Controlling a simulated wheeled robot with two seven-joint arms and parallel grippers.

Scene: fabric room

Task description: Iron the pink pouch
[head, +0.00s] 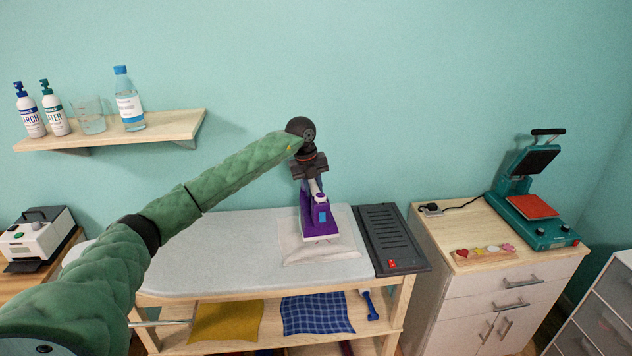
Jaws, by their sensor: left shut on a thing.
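My left gripper (310,182) is shut on the handle of a purple iron (320,216). The iron is over a flat, pale, nearly white pouch (292,248) on the grey ironing board (195,250). Its pale base looks to be at or just above the cloth; I cannot tell if they touch. The iron and gripper hide the middle of the pouch. Any pink in the cloth is too faint to tell. My right gripper is out of view.
A black iron rest (388,235) lies at the board's right end. A teal heat press (532,205) stands on the cabinet at right. Bottles stand on a wall shelf (165,131). Folded yellow (225,321) and blue checked (318,313) cloths lie below. The board's left part is clear.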

